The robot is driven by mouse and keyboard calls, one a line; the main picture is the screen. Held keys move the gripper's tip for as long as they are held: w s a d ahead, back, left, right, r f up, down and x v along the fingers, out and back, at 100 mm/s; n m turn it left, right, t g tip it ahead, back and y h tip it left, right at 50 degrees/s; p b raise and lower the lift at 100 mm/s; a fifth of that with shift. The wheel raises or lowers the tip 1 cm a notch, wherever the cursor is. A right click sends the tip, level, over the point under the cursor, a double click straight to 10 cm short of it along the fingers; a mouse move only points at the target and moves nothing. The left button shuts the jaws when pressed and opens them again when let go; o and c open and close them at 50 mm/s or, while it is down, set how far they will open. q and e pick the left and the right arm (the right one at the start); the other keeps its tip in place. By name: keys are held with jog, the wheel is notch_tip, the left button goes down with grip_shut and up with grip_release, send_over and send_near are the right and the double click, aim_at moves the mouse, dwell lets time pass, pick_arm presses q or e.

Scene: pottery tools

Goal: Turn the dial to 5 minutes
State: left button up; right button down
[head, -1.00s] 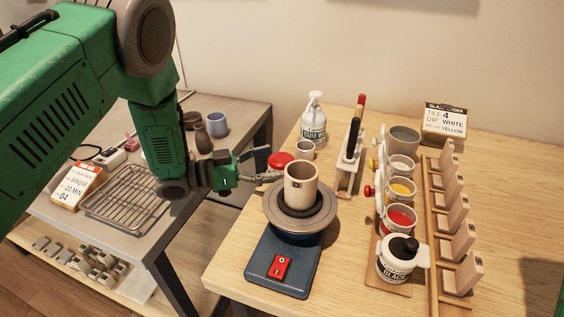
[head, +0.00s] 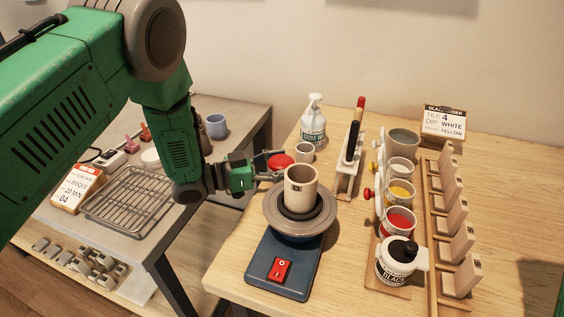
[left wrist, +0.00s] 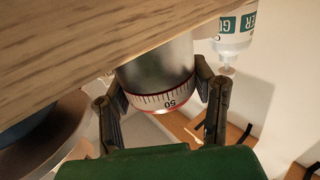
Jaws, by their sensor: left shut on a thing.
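The timer (left wrist: 158,75) is a silver cylinder with a red-edged scale ring; in the left wrist view the number 50 shows near the middle of its marks. In the head view its red top (head: 281,161) shows at the wooden table's left edge, behind the cup on the wheel. My left gripper (head: 272,160) is shut on the timer. In the left wrist view its two fingers (left wrist: 163,88) lie on either side of the dial. The rest of the scale and any pointer are hidden. My right gripper is not in view.
A beige cup (head: 300,190) stands on the pottery wheel (head: 272,215) close in front of the gripper. Paint pots (head: 401,222) are right. A card reading BISQUE 20 MIN 04 (head: 75,188) stands on the grey table.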

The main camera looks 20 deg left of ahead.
pick_arm(q)
jog(key=o, duration=1.2)
jog(key=shift+n, duration=0.3)
jog(key=v, duration=0.7)
jog(key=shift+s+a+f, duration=0.1)
jog(key=shift+s+a, duration=0.1)
jog(key=shift+s, duration=0.05)
